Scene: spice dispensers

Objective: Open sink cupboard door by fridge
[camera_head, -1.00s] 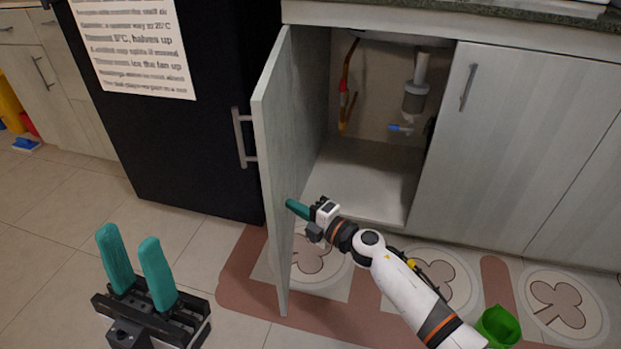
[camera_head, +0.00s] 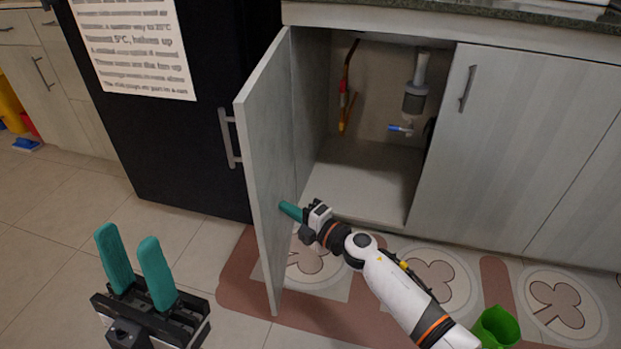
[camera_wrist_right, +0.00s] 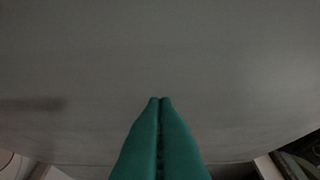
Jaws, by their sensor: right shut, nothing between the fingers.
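The cupboard door (camera_head: 268,165) by the fridge stands swung wide open to the left, with its handle (camera_head: 230,138) on the outer face. The open cupboard (camera_head: 365,180) shows pipes and a drain trap (camera_head: 414,98) inside. My right gripper (camera_head: 284,207) is shut and empty, its green tips against or very close to the door's inner face. In the right wrist view the shut tips (camera_wrist_right: 160,100) point at the grey door panel (camera_wrist_right: 160,50); contact is hard to tell. My left gripper (camera_head: 132,265) is open and empty at the lower left, apart from the door.
The black fridge (camera_head: 170,130) with a paper sheet stands left of the open door. A closed door (camera_head: 520,140) is on the right. A patterned mat (camera_head: 350,325) lies on the floor, with a green container (camera_head: 497,327) at the lower right.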

